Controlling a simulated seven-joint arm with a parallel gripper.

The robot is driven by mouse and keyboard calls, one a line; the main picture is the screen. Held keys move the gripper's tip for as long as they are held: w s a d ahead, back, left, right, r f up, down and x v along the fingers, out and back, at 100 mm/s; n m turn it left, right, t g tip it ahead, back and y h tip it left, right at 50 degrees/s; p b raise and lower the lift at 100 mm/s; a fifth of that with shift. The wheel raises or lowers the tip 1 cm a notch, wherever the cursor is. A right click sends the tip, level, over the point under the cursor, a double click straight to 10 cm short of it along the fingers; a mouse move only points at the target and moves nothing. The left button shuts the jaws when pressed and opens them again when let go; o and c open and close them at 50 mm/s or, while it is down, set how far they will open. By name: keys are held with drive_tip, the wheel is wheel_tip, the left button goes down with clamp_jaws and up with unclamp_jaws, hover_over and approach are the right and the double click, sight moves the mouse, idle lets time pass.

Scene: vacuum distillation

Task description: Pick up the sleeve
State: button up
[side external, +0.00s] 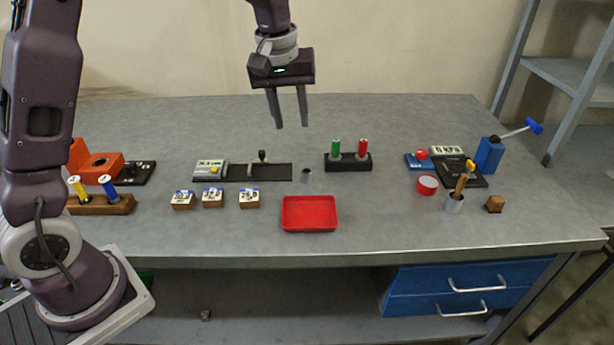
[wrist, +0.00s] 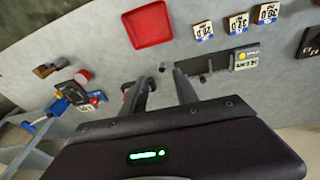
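A small grey cylinder (side external: 306,176), which looks like the sleeve, stands on the table between the black slotted plate and the black block with the green and red pieces. It shows in the wrist view (wrist: 163,67) just beyond the fingertips. My gripper (side external: 292,126) is in the air above and behind it, pointing down. In the wrist view my gripper (wrist: 160,78) has its two fingers apart with nothing between them. The gripper does not touch the cylinder.
A red tray (side external: 309,228) lies in front of the cylinder. The black block (side external: 348,164) stands to the right, the slotted plate (side external: 275,171) to the left. Several numbered wooden blocks (side external: 213,198) are front left.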

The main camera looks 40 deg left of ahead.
sight(307, 171)
drive_tip(key=w+a+f+n, duration=0.1)
drive_tip(key=w+f, duration=0.2)
drive_tip(key=f, duration=0.4)
drive_tip(key=w+a+f+n+g, duration=0.1)
drive_tip(key=w+f, duration=0.2)
drive_tip(key=f, duration=0.4)
drive_tip(key=w+a+f+n, duration=0.1)
drive_tip(key=w+a+f, duration=0.1)
drive_tip(key=f, duration=0.5)
drive_tip(key=shift+w+f+g+y, duration=0.2)
drive_tip(key=shift+w+g+y, duration=0.1)
drive_tip(key=shift+w+y, duration=0.15)
clamp_jaws()
